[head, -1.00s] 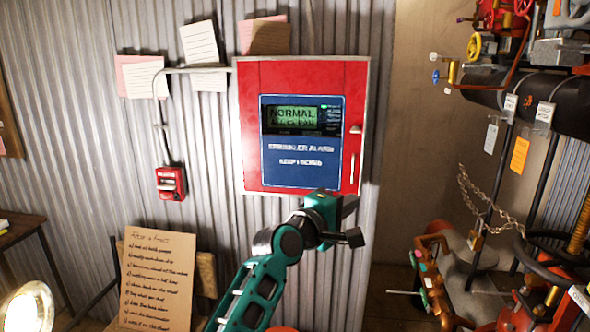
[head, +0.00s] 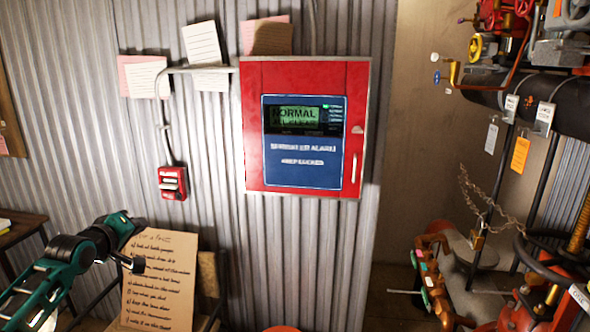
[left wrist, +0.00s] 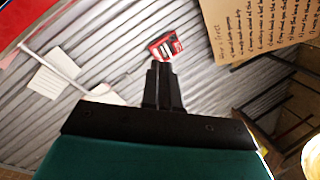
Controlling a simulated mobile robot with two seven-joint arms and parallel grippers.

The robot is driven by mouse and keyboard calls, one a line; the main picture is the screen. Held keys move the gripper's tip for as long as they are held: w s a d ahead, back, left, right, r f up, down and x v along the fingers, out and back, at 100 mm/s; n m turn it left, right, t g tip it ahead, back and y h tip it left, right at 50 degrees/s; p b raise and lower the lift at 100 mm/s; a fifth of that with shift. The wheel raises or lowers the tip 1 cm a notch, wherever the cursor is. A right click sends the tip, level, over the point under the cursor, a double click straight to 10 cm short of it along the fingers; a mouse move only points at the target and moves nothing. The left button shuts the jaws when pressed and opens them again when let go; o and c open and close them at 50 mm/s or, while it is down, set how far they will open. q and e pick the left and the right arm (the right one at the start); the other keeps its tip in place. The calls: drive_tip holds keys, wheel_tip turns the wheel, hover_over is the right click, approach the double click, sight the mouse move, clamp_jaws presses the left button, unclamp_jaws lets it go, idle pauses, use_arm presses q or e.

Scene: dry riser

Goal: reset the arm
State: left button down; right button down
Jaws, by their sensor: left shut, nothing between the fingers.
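My left arm comes in at the lower left of the head view. Its gripper (head: 136,243) is in front of the upper left part of a handwritten cardboard sign. In the left wrist view the gripper (left wrist: 162,68) has its two black fingers together, with nothing between them. Their tips point toward a small red call box, apart from it as far as I can tell. The red sprinkler alarm cabinet (head: 304,75) hangs on the wall, closed, its screen reading NORMAL. My right gripper is not in view.
The red call box (head: 172,183) is on the corrugated wall. The cardboard sign (head: 160,280) leans against a chair. Paper notes (head: 203,42) hang above. Pipes, valves and a chain (head: 480,200) crowd the right side. The wall below the cabinet is clear.

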use_arm(q)
drive_tip(key=s+d+f+m+g, duration=0.15)
drive_tip(key=s+f+m, duration=0.25)
drive_tip(key=s+f, duration=0.5)
drive_tip(key=s+d+f+m+g, duration=0.1)
drive_tip(key=s+d+f+m, duration=0.3)
drive_tip(key=s+f, duration=0.55)
drive_tip(key=s+d+f+m+g, duration=0.1)
drive_tip(key=s+f+m, duration=0.2)
drive_tip(key=s, duration=0.3)
drive_tip(key=s+d+f+m+h, duration=0.1)
drive_tip(key=s+f+m, duration=0.15)
drive_tip(key=s, duration=0.45)
drive_tip(key=s+d+f+m+g, duration=0.1)
drive_tip(key=s+f+m, duration=0.1)
drive_tip(key=s+m, duration=0.3)
drive_tip(key=d+n, duration=0.6)
drive_tip(key=d, duration=0.4)
drive_tip(key=shift+s+n+t, duration=0.2)
drive_tip(key=shift+n+t, duration=0.15)
